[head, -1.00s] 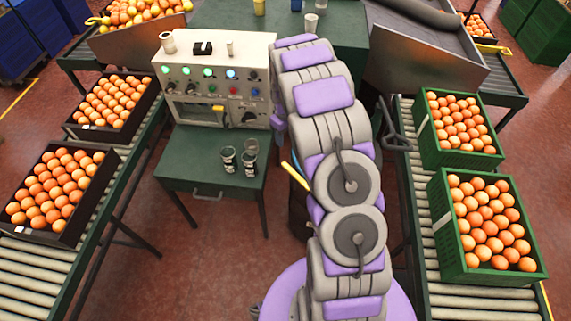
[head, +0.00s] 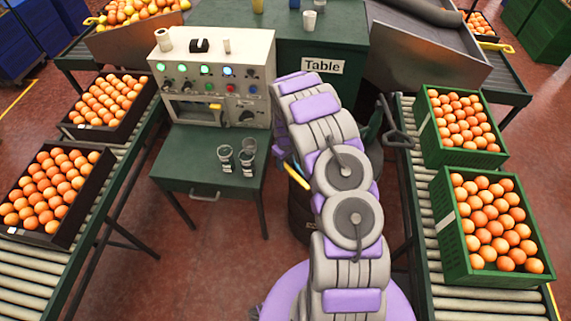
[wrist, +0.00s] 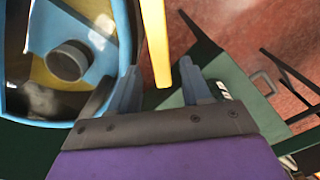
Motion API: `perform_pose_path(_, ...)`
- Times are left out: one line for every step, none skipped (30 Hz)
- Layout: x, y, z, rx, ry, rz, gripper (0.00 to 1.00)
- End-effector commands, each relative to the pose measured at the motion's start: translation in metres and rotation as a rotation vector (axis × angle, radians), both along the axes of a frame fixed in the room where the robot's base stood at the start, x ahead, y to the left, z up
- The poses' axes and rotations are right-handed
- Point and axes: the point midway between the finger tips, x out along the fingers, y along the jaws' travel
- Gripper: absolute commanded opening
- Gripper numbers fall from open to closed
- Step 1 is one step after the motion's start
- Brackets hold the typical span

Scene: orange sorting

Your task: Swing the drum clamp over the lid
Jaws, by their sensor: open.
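A yellow bar, which looks like the clamp handle (wrist: 155,40), runs down from the top of the wrist view to between the fingers of my gripper (wrist: 160,88). The gripper is open, and I cannot tell if either finger touches the bar. A blue-rimmed round top, seemingly the drum lid (wrist: 28,28), with yellow parts and a dark round cap (wrist: 68,60), is left of the gripper. In the head view the yellow bar (head: 296,176) sticks out left of my arm. The dark drum (head: 299,215) is mostly hidden behind my arm, as is the gripper.
A green table (head: 190,170) with a control box (head: 205,100) and several cups (head: 225,158) stands left of my arm. Roller conveyors with orange crates flank both sides, the nearest green crate (head: 470,262) at right. Red floor (head: 220,275) is open front left.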

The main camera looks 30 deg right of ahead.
Motion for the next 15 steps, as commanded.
perform_pose_path(-0.0002, 0.0002, -0.0057, 0.000, 0.000, 0.000, 0.48)
perform_pose_path(0.0000, 0.0003, -0.0073, 0.000, 0.000, 0.001, 0.48)
perform_pose_path(0.0002, 0.0004, -0.0088, 0.000, 0.000, 0.001, 0.48)
perform_pose_path(0.0003, 0.0005, -0.0094, -0.001, -0.001, 0.001, 0.48)
perform_pose_path(0.0004, 0.0009, -0.0097, -0.001, -0.001, 0.001, 0.48)
perform_pose_path(0.0004, 0.0011, -0.0097, -0.001, -0.001, 0.001, 0.48)
perform_pose_path(0.0006, 0.0012, -0.0095, -0.002, -0.002, 0.001, 0.48)
perform_pose_path(0.0005, 0.0013, -0.0093, -0.002, -0.002, 0.001, 0.48)
perform_pose_path(0.0006, 0.0014, -0.0092, -0.002, -0.002, 0.001, 0.48)
perform_pose_path(0.0006, 0.0014, -0.0092, -0.002, -0.002, 0.001, 0.48)
perform_pose_path(0.0007, 0.0013, -0.0092, -0.002, -0.002, 0.001, 0.48)
perform_pose_path(0.0007, 0.0011, -0.0092, -0.002, -0.002, 0.001, 0.44)
perform_pose_path(0.0007, 0.0008, -0.0093, -0.001, -0.001, 0.001, 0.41)
perform_pose_path(0.0007, 0.0007, -0.0094, -0.001, -0.001, 0.001, 0.39)
perform_pose_path(0.0007, 0.0003, -0.0094, -0.001, -0.001, 0.001, 0.35)
